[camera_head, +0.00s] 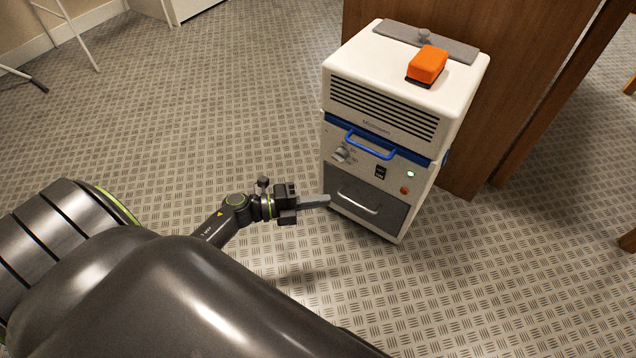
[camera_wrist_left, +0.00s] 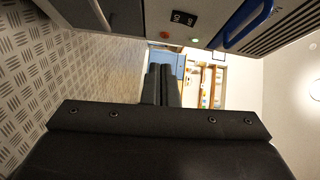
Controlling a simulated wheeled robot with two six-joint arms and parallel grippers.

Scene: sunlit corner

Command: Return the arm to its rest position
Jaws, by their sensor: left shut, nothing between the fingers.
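My left gripper (camera_head: 314,201) reaches in from the lower left in the head view. Its fingers are shut and empty, and they point right at the lower front of a white cabinet machine (camera_head: 455,92). The fingertips look close to the grey drawer (camera_head: 388,213) with its silver handle (camera_head: 358,202); I cannot tell if they touch. In the left wrist view the closed fingers (camera_wrist_left: 161,84) lie side by side, with the machine's front along the top, including its blue handle (camera_wrist_left: 243,22). My right gripper is not in view.
An orange block (camera_head: 428,63) sits on top of the machine, by a grey plate (camera_head: 398,35). A wooden panel (camera_head: 480,150) stands right behind the machine. White stand legs (camera_head: 75,35) are at the far upper left. The patterned floor (camera_head: 220,100) left of the machine is clear.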

